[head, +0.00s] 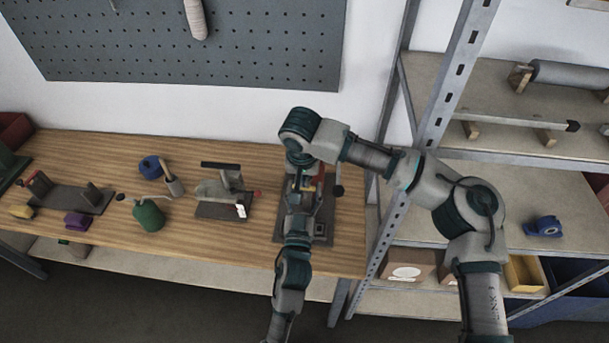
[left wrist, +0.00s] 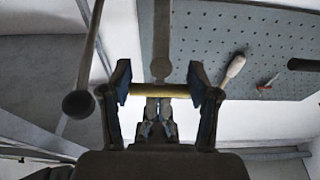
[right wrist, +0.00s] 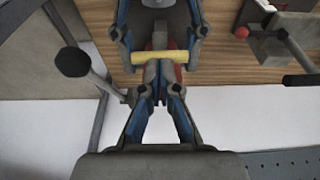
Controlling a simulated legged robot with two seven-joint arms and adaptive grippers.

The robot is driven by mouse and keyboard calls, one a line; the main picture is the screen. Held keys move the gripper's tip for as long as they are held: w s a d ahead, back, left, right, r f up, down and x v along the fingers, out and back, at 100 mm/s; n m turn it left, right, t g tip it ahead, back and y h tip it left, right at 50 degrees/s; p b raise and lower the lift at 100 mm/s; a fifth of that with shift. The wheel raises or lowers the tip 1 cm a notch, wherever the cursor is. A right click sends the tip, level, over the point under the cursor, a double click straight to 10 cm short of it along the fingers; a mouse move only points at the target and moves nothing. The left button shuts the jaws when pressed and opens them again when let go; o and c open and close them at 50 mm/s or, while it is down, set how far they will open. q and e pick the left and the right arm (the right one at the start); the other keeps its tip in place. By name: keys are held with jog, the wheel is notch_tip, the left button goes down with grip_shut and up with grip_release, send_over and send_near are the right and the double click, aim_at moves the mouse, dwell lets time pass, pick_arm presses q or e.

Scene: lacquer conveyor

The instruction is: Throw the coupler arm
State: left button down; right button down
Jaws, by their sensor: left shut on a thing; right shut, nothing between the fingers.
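A fixture with a grey base plate (head: 320,225) stands at the right end of the bench, largely hidden by my arms. Its yellow bar (left wrist: 160,91) lies across my left gripper (left wrist: 160,84), whose two fingers close on the bar's ends. The bar also shows in the right wrist view (right wrist: 160,57). My right gripper (right wrist: 157,68) is shut and empty, its fingertips close against the middle of the bar; I cannot tell if they touch. A lever with a black ball knob (right wrist: 73,62) stands beside the grippers; the knob also shows in the head view (head: 338,190).
A second fixture (head: 225,190) with a black handle stands left on the bench (head: 260,250). Further left are a green oil can (head: 148,217), a blue round item (head: 150,167) and a purple block (head: 77,221). A metal shelf rack (head: 440,85) stands close on the right.

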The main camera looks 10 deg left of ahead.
pick_arm(q)
jog(key=shift+f, duration=0.1)
pick_arm(e)
jog(key=shift+s+f, duration=0.5)
jog(key=shift+f, duration=0.05)
pick_arm(q)
jog(key=shift+c, duration=1.2)
grip_release()
pick_arm(e)
jog(key=shift+w, duration=0.1)
pick_arm(q)
jog(key=shift+s, duration=0.1)
pick_arm(e)
jog(key=shift+w, duration=0.1)
